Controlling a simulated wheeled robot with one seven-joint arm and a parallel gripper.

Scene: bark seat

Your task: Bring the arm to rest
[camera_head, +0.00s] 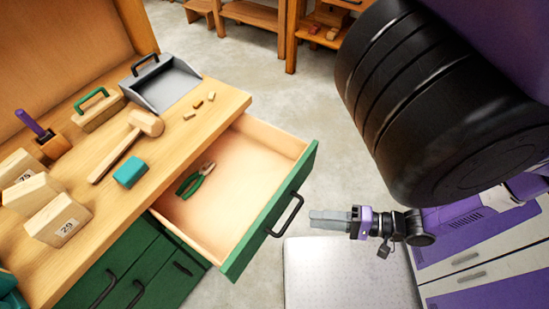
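My gripper (330,219) shows right of the middle in the head view, with grey fingers pointing left and a purple body behind them. Its fingers look close together, but from this side I cannot tell whether they are open or shut. I see nothing held in it. It is just right of the black handle (285,214) of an open green-fronted drawer (268,221), and appears apart from it. Green-handled pliers (195,181) lie inside the drawer.
The wooden workbench (216,107) carries a mallet (127,142), a teal block (131,172), a grey dustpan (163,89), a green-handled brush (98,107) and numbered wooden blocks (58,219). The drawer juts out beside my arm. Grey floor (270,80) is open behind it.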

